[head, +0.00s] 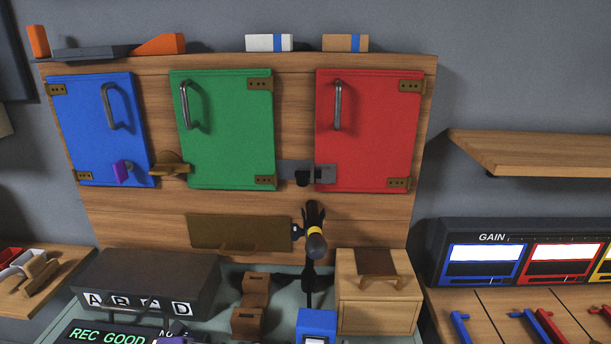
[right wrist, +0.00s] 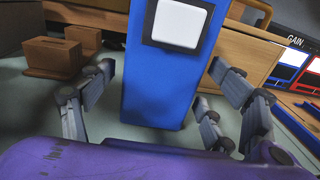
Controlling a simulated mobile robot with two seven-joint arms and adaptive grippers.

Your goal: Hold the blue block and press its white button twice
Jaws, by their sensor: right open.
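The blue block (head: 316,322) stands at the bottom edge of the head view, on the grey-green worktop. Its white button (head: 314,341) is just cut by the picture edge. In the right wrist view the blue block (right wrist: 160,85) is tall and upright, with the square white button (right wrist: 179,23) high on the face towards me. My right gripper (right wrist: 162,72) is open, with its fingers on both sides of the block and visible gaps to it. The block's top is out of the wrist view. My left gripper cannot be made out in either view.
Brown slotted blocks (head: 248,322) stand left of the blue block. A wooden box (head: 375,310) stands right of it. A dark lettered box (head: 150,280) is at left, and a GAIN panel (head: 490,255) at right. A cabinet with blue, green and red doors rises behind.

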